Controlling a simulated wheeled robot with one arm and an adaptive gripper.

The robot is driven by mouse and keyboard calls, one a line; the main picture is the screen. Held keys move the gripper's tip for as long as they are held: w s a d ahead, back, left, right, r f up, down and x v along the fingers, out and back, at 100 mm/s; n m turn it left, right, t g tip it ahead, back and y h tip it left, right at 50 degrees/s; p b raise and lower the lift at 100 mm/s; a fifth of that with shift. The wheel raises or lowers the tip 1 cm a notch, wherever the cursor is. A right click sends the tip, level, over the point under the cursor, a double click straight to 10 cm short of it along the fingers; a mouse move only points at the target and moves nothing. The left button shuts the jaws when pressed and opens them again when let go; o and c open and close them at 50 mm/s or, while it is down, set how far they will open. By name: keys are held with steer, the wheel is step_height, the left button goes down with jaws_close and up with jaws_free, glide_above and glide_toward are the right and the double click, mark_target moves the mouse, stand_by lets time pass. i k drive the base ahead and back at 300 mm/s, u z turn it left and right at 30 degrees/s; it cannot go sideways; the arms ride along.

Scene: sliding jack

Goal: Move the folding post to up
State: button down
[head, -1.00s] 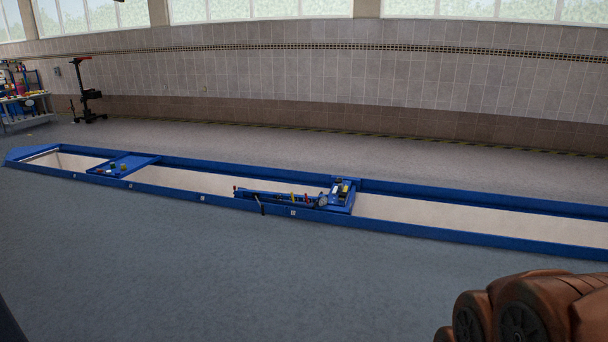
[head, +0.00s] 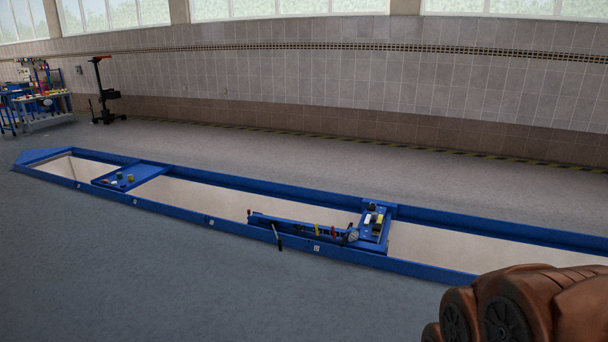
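A blue sliding jack (head: 374,236) spans the long pit in the floor, right of the picture's middle. A long blue bar (head: 296,224) lies low along the pit to the left of the jack's body, with red and yellow handles and a round gauge at its right end. A dark lever (head: 278,238) hangs over the near rim. Which of these parts is the folding post I cannot tell at this size. My gripper is not in view. Only brown links of my own arm show at the lower right.
The pit's blue rim (head: 223,222) runs from the far left to the right edge. A blue tray (head: 130,177) with small items crosses the pit at left. A workbench (head: 44,112) and a dark stand (head: 106,92) are at the far left. The near grey floor (head: 150,275) is clear.

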mark_target(352, 234)
steer(key=u, duration=0.05)
steer(key=i, duration=4.65)
steer(key=z, duration=0.05)
